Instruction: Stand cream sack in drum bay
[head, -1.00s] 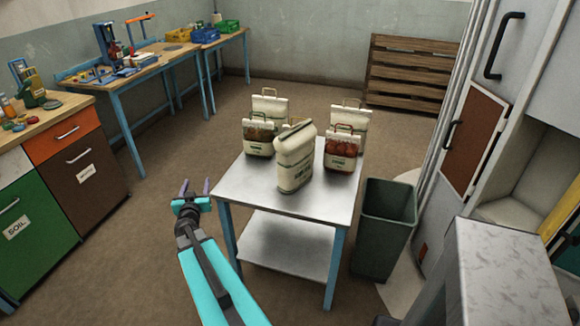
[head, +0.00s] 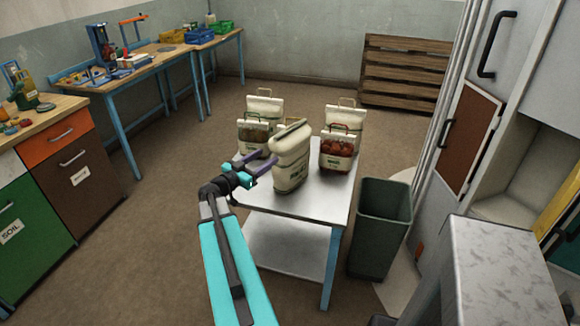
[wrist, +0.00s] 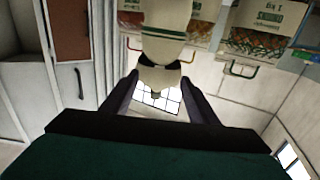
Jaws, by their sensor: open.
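The cream sack (head: 292,168) is the large plain one, standing upright at the front of a metal-topped table (head: 312,203). In the wrist view, which looks upside down, its body (wrist: 166,18) is at the top, narrowing downward between my fingers. My gripper (head: 267,165) is open at the sack's left side, fingers towards it. In the wrist view my gripper (wrist: 160,78) has its two fingers apart; I cannot tell whether either touches the sack. I cannot pick out the drum bay for sure.
Several smaller handled sacks stand close behind, including a red-windowed one (head: 339,150) and a brown-windowed one (head: 253,138). A grey-green bin (head: 382,235) is right of the table. A cabinet with an open recess (head: 502,209) stands at the right. Floor to the left is clear.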

